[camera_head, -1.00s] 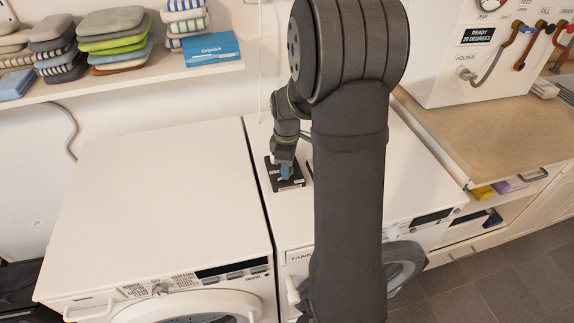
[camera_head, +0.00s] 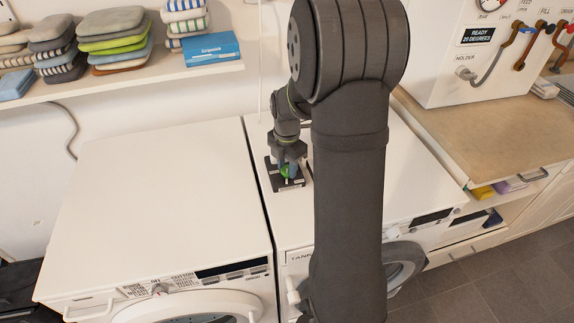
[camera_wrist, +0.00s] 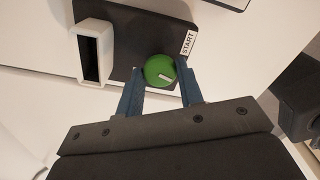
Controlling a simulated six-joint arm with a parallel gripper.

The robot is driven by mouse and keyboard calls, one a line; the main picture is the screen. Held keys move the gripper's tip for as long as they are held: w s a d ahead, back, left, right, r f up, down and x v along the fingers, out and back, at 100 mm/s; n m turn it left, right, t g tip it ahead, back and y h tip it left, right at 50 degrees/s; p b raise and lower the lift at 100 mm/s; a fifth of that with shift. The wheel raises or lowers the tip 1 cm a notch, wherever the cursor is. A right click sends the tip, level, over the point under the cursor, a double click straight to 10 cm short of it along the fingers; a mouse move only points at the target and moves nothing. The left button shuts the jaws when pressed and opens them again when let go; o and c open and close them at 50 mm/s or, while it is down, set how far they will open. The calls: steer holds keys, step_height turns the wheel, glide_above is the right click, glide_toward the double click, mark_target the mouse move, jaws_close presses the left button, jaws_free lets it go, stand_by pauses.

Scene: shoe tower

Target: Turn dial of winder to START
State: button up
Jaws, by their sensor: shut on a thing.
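The winder is a black plate (camera_wrist: 135,35) lying on a white machine top, also seen in the head view (camera_head: 295,184). Its round green dial (camera_wrist: 159,70) carries a short white mark, which lies toward the dial's lower right in the wrist view and does not point at the label. A white START label (camera_wrist: 188,43) sits on the plate to the upper right of the dial. My gripper (camera_wrist: 161,80) is shut on the dial, with one blue finger at each side. In the head view my gripper (camera_head: 287,168) stands over the plate and the dial shows green between the fingers.
A raised white-framed slot (camera_wrist: 93,50) stands on the plate left of the dial. A second white machine (camera_head: 160,200) stands at the left, its top bare. A shelf (camera_head: 130,88) with folded cloths and a blue box (camera_head: 212,49) runs along the wall behind.

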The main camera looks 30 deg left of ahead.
mark_target(287, 169)
steer(key=shift+n, duration=1.5)
steer(key=o, duration=1)
step_height(287, 169, up, 18)
steer(key=shift+f, duration=0.25)
step_height(287, 169, down, 18)
steer(key=shift+r, duration=0.2)
steer(key=shift+r, duration=0.1)
